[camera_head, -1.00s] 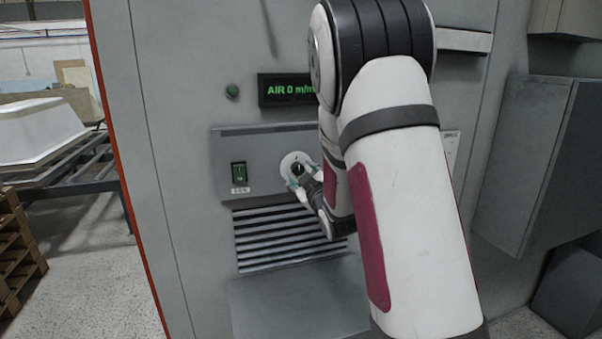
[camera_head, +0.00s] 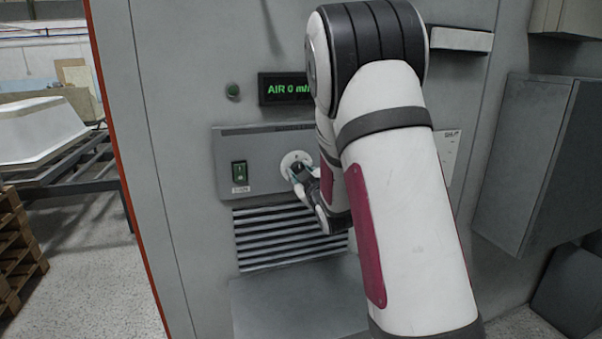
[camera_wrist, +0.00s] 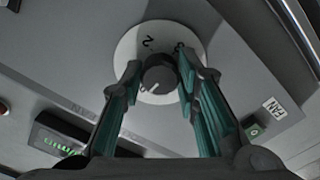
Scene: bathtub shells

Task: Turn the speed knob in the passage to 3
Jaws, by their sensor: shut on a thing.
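The speed knob (camera_wrist: 158,75) is a small dark round knob with a pale pointer mark, on a white dial disc (camera_wrist: 126,50). The figure 2 and a partly covered mark beside it show on the disc in the wrist view. The pointer mark is on the side of the knob away from the 2. My gripper (camera_wrist: 159,68) has one finger on each side of the knob and is shut on it. In the head view the disc (camera_head: 291,158) shows on the grey panel, with my gripper (camera_head: 302,174) in front, hiding most of the knob.
A green switch (camera_head: 239,172) is left of the dial; its FAN label (camera_wrist: 273,107) shows in the wrist view. The display (camera_head: 284,89) above reads AIR 0, partly covered by my arm. A louvred vent (camera_head: 270,240) lies below. A grey cabinet (camera_head: 530,160) stands at right.

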